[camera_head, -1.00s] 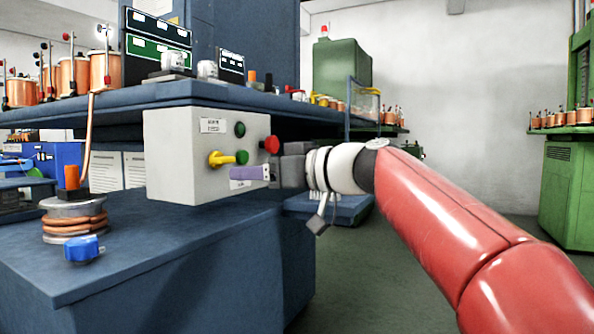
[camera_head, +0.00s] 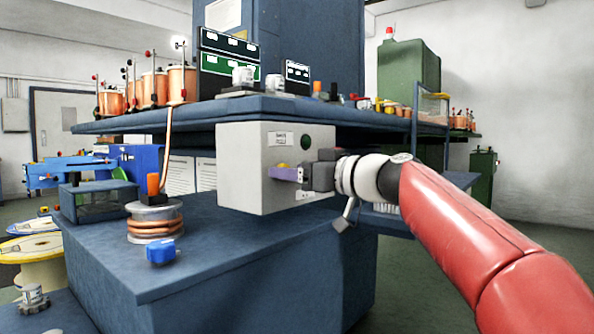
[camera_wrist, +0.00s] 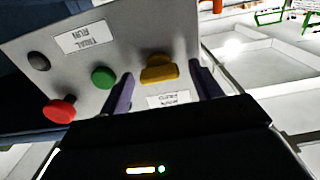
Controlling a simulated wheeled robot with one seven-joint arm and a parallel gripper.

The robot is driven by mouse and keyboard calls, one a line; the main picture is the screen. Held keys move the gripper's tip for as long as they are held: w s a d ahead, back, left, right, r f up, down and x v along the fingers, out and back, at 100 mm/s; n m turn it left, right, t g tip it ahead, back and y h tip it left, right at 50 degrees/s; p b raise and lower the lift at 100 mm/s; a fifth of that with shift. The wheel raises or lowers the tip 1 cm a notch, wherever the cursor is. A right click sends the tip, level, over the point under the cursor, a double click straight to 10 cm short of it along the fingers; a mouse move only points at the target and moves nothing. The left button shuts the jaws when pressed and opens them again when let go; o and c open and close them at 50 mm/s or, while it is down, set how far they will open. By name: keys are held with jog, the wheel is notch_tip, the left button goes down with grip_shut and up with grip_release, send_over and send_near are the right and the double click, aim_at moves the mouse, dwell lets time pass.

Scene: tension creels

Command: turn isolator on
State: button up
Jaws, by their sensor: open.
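The isolator appears to be the yellow rotary knob (camera_wrist: 158,68) on the front of a pale grey control box (camera_head: 240,170). In the wrist view its bar lies nearly level, between my gripper's two purple fingers (camera_wrist: 161,72). The fingers are apart, one on each side of the knob; I cannot tell whether either touches it.
A green button (camera_wrist: 103,77), a red button (camera_wrist: 60,110) and a dark button (camera_wrist: 38,61) sit beside the knob. A blue shelf (camera_head: 330,110) runs just above the box, and a blue bench (camera_head: 250,265) stands below. The floor at right is clear.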

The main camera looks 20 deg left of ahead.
jog(key=shift+c, duration=0.4)
jog(key=c, duration=0.9)
jog(key=shift+m, duration=0.4)
jog(key=shift+w+d+f+m+p, duration=0.1)
jog(key=shift+m+p, duration=0.5)
jog(key=shift+m, duration=3.5)
jog(key=shift+w+f+m+p, duration=0.1)
jog(key=shift+m+p, duration=0.45)
jog(key=shift+m, duration=3.55)
